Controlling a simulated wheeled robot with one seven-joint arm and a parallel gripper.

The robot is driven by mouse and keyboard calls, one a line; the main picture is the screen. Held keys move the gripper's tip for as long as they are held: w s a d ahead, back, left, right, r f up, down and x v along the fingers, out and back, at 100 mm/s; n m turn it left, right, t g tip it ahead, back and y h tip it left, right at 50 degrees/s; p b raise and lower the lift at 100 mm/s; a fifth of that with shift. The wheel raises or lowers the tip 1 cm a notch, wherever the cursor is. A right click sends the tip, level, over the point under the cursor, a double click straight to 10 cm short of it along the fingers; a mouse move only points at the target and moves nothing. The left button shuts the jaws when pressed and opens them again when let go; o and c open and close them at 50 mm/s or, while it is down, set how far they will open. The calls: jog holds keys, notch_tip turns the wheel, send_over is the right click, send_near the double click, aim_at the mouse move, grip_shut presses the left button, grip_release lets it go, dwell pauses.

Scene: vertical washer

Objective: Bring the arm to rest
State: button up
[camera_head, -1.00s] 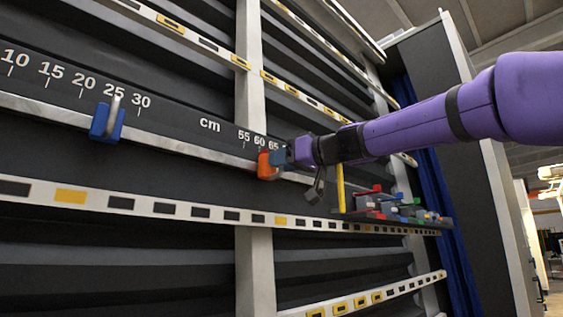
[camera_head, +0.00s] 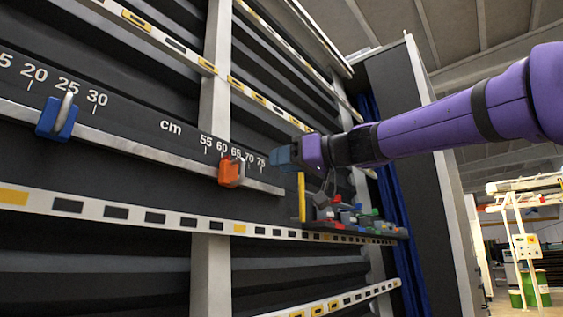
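My gripper (camera_head: 283,156) is at the end of my purple arm, in front of the wall rack and just right of the scale's 75 mark. Its blue-grey fingertips are seen from the side, so whether they are open or shut does not show. An orange clamp (camera_head: 231,171) sits on the grey rail (camera_head: 150,152) below the 60 to 65 marks, apart from my gripper to its left. A blue clamp (camera_head: 57,118) sits on the same rail near the 25 mark.
A shelf (camera_head: 345,236) with several small coloured parts lies below my gripper, beside a yellow upright bar (camera_head: 301,197). A blue curtain (camera_head: 398,215) and a dark panel (camera_head: 425,170) stand to the right. Open floor area shows far right.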

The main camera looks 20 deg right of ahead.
dwell(0.3)
jog(key=s+d+f+m+g+h, duration=0.2)
jog(key=s+f, duration=0.5)
jog(key=f, duration=0.7)
jog(key=s+d+f+m+g+h, duration=0.3)
jog(key=s+d+f+h, duration=0.3)
jog(key=f, duration=0.8)
jog(key=s+d+f+m+g+h, duration=0.2)
jog(key=s+f, duration=0.8)
jog(key=f, duration=0.5)
jog(key=d+m+h, duration=0.1)
jog(key=m+h, duration=0.1)
jog(key=shift+d+g+h, duration=0.3)
jog(key=shift+d+h, duration=0.1)
